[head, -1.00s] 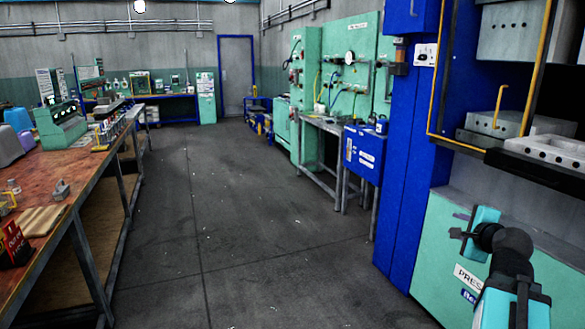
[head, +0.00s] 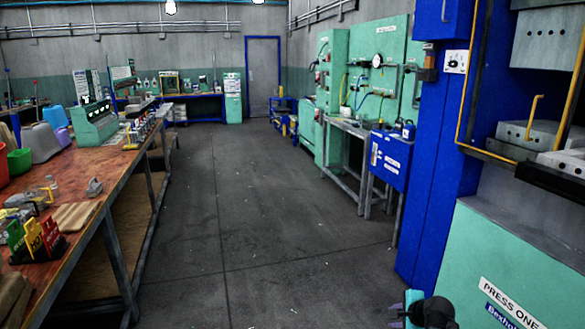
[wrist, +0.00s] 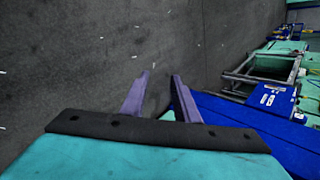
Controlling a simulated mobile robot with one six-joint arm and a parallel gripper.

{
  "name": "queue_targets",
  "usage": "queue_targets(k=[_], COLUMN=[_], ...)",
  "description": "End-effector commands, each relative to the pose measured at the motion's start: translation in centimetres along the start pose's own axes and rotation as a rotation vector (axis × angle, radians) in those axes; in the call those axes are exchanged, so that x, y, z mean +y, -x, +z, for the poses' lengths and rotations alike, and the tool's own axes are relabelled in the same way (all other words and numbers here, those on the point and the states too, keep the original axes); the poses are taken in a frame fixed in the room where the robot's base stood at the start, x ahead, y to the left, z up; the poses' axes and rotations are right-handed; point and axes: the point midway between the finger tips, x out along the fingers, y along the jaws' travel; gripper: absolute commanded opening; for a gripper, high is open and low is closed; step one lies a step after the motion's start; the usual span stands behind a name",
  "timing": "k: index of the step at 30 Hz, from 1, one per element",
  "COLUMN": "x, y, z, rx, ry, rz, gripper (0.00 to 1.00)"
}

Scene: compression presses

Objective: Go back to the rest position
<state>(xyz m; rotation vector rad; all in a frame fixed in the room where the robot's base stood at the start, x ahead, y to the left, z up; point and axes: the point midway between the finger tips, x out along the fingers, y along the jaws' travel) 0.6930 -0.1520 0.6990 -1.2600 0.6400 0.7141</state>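My gripper (wrist: 160,76) shows in the wrist view with its two purple fingers apart. Only grey floor shows between them, and they hold nothing. In the head view only a teal and black part of my arm shows at the bottom edge, in front of the green press base; the fingers are not visible there. The press (head: 480,240) stands at the right with a "PRESS ONE" label, a blue column and a yellow-edged guard.
A long workbench (head: 120,180) with several items runs along the left. The floor (head: 270,240) between bench and press is clear. A blue cabinet (head: 390,160) and a green panel (head: 390,75) stand past the press.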

Motion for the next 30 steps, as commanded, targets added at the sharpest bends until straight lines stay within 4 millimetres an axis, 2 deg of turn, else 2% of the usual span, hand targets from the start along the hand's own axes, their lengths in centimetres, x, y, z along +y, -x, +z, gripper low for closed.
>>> queue_targets(k=[1, 6, 15, 23, 30], x=[1.5, 6.5, 16.0, 24.8, 33.0], y=[-1.0, -3.8, -7.2, -8.7, -8.6], z=[0.9, 3.3, 6.9, 9.3, 10.7], rx=[-0.009, -0.038, -0.093, -0.151, -0.218], ry=[0.021, 0.095, 0.247, 0.403, 0.565], rz=[0.034, 0.137, 0.321, 0.483, 0.636], gripper=[0.28, 0.28, 0.28, 0.28, 0.28])
